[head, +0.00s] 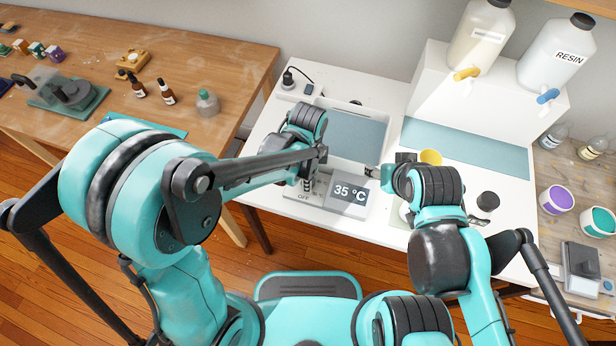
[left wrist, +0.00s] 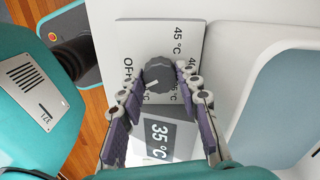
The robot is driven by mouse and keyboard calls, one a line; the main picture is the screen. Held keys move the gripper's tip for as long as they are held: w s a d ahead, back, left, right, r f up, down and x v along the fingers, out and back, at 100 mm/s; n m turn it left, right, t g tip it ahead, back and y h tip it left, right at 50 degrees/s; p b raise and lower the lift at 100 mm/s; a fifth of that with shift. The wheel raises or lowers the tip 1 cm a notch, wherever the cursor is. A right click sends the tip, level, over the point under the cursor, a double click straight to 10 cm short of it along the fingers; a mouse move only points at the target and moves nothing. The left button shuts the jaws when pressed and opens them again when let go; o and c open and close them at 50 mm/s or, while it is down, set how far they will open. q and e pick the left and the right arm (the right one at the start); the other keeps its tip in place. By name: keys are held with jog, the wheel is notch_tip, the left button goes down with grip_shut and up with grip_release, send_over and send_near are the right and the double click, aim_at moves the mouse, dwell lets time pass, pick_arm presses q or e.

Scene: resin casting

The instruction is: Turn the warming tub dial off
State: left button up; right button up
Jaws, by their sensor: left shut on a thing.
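The warming tub (head: 357,137) is a white basin with a blue-grey surface inside. Its front panel has a display (head: 350,192) reading 35 °C, also in the left wrist view (left wrist: 160,137). The dark dial (left wrist: 158,73) sits above the display in the left wrist view, among OFF, 40 and 45 °C labels. A pale mark on it points toward the picture's lower left. My left gripper (left wrist: 160,82) has a finger on each side of the dial and is shut on it. In the head view the left gripper (head: 308,180) largely hides the dial. My right gripper (head: 385,178) is beside the tub's right end; its opening is unclear.
A yellow cup (head: 431,157) stands just behind my right gripper. A resin jug (head: 556,55) and another jug stand on the white riser at the back right. Bottles and a black tool (head: 72,93) are on the wooden table at left. A blue-grey mat (head: 470,150) is mostly clear.

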pick_arm(q)
jog(key=m, duration=0.5)
jog(key=shift+m, duration=0.3)
dwell(0.4)
jog(key=o, duration=1.2)
jog(key=shift+c, duration=0.2)
notch_tip(320, 180, up, 12)
jog(key=shift+a, duration=0.1)
